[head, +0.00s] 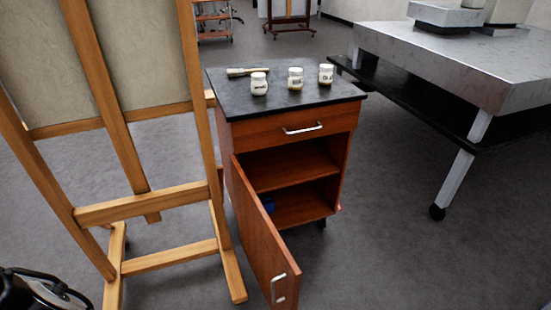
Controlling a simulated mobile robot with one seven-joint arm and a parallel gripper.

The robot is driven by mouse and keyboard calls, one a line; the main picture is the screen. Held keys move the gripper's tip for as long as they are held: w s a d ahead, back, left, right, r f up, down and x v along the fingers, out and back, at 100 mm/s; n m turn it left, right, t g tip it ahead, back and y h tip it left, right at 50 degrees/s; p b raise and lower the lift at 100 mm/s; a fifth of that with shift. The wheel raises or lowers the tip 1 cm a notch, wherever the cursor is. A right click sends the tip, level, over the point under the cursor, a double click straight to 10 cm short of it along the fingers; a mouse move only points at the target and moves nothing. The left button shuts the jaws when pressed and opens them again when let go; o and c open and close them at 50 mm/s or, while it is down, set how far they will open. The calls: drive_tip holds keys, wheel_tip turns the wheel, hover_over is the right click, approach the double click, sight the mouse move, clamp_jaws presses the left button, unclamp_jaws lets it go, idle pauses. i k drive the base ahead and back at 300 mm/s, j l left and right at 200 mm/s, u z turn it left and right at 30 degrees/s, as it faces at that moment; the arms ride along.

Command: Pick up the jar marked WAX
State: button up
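Three small white-lidded jars with pale labels stand upright on the dark top of a wooden cabinet in the head view: a left jar (259,84), a middle jar (295,79) with a yellowish lower part, and a right jar (326,75). Each label has dark lettering too small to read surely, so I cannot tell which one says WAX. The jars stand apart from each other. I cannot make out my gripper in this view.
The cabinet (268,132) has a closed drawer and an open door (262,235) swung forward. A brush (248,72) lies behind the left jar. A wooden easel (145,205) stands close on the left, a metal table (465,60) on the right. Floor between cabinet and table is clear.

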sight(295, 78)
drive_tip(key=k+j+u, duration=0.15)
drive_tip(key=k+u, duration=0.15)
drive_tip(key=k, duration=0.35)
drive_tip(key=u, duration=1.35)
drive_tip(key=l+u, duration=0.15)
drive_tip(key=l, duration=0.3)
drive_tip(key=k+l+u, duration=0.2)
drive_tip(key=l, duration=0.2)
drive_tip(key=k+l, duration=0.1)
drive_tip(key=l, duration=0.7)
drive_tip(key=k+l, duration=0.1)
drive_tip(key=l, duration=1.45)
drive_tip(key=k+l, duration=0.15)
drive_tip(key=l, duration=0.65)
